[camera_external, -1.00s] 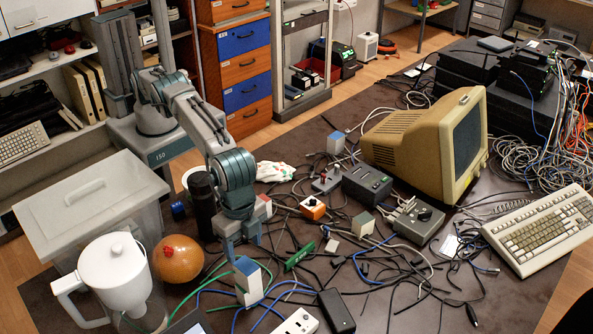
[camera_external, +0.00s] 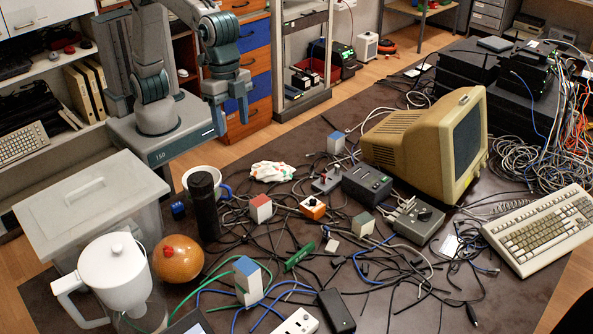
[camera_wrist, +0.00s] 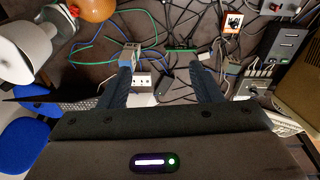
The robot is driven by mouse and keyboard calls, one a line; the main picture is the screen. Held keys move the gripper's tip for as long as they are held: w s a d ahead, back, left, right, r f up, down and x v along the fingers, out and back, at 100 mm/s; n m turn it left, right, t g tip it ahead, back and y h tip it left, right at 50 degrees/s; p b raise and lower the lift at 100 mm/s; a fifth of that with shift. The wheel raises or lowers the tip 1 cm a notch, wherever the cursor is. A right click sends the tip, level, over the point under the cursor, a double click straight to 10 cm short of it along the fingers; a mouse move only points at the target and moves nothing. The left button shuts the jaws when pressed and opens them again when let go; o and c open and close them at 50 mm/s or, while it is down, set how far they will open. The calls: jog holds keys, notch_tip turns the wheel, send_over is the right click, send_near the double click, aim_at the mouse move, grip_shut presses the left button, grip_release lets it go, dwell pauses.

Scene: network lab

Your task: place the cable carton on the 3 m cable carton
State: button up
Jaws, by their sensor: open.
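My gripper (camera_external: 231,118) is raised high near my column, fingers apart and empty. In the wrist view its open fingers (camera_wrist: 163,78) have nothing between them up close. A tall white-and-blue carton shape (camera_external: 247,281) stands upright among cables at the front of the table; I cannot tell whether it is one carton or two stacked. It also shows in the wrist view by the left finger (camera_wrist: 130,54). Separate small cartons stand apart: a red-topped one (camera_external: 261,209), a blue-topped one (camera_external: 335,143) and a green-topped one (camera_external: 363,224). No length labels are readable.
Loose cables cover the dark table. Near the tall carton are an orange ball (camera_external: 178,260), a white jug (camera_external: 113,274), a black cylinder (camera_external: 204,207) and a power strip (camera_external: 297,322). A beige monitor (camera_external: 425,145) and keyboard (camera_external: 541,228) stand to the right.

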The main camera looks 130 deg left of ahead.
jog(key=s+a+f, duration=0.1)
jog(key=s+f, duration=0.1)
jog(key=s, duration=0.7)
jog(key=s+a+f+t, duration=0.1)
jog(key=s+a, duration=0.1)
jog(key=s, duration=0.8)
jog(key=s+a+f, duration=0.2)
jog(key=s, duration=0.8)
jog(key=shift+s+a+f+m+t+y, duration=0.2)
jog(key=shift+f+m+t+y, duration=0.1)
jog(key=shift+f+t, duration=0.1)
